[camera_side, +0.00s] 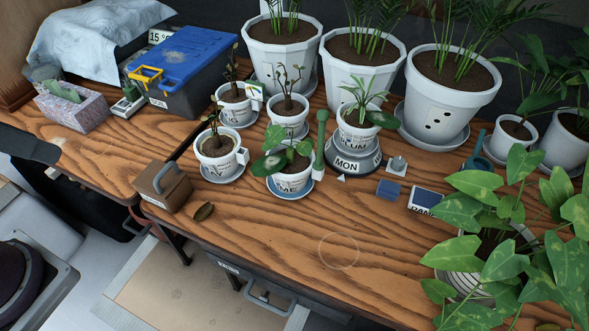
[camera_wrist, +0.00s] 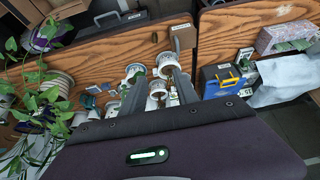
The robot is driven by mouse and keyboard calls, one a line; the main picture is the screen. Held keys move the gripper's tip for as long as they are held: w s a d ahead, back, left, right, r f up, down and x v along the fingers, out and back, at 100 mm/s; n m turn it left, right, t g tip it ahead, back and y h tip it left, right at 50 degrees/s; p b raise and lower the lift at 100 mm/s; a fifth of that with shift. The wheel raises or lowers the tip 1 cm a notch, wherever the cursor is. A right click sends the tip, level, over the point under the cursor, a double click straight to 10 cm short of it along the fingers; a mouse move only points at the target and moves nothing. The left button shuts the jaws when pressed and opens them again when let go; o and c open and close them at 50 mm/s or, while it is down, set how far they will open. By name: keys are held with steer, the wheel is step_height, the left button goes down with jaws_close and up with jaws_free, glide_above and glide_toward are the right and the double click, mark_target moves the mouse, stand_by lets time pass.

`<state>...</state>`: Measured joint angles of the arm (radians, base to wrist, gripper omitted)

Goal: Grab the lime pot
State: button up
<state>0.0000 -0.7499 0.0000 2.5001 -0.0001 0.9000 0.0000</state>
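The lime pot (camera_side: 292,182) is a small white pot with a leafy plant, on a blue-grey saucer near the table's front. Its label is partly hidden by leaves; I read only "ME". A similar white pot with a partly readable label (camera_side: 216,163) stands to its left. In the wrist view the pot that seems to be the lime one (camera_wrist: 135,71) is beside the left finger. My gripper (camera_wrist: 157,75) is open, its two grey fingers apart and pointing toward the pots, with nothing visibly held. My gripper cannot be made out in the side view.
A green upright stake (camera_side: 320,142) stands close to the lime pot's right. Other small pots (camera_side: 288,117) crowd behind. A brown handled block (camera_side: 162,187) is to the left and a large leafy plant (camera_side: 480,240) to the right. The table's front (camera_side: 290,235) is mostly clear.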

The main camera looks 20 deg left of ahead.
steer(key=o, duration=1.4)
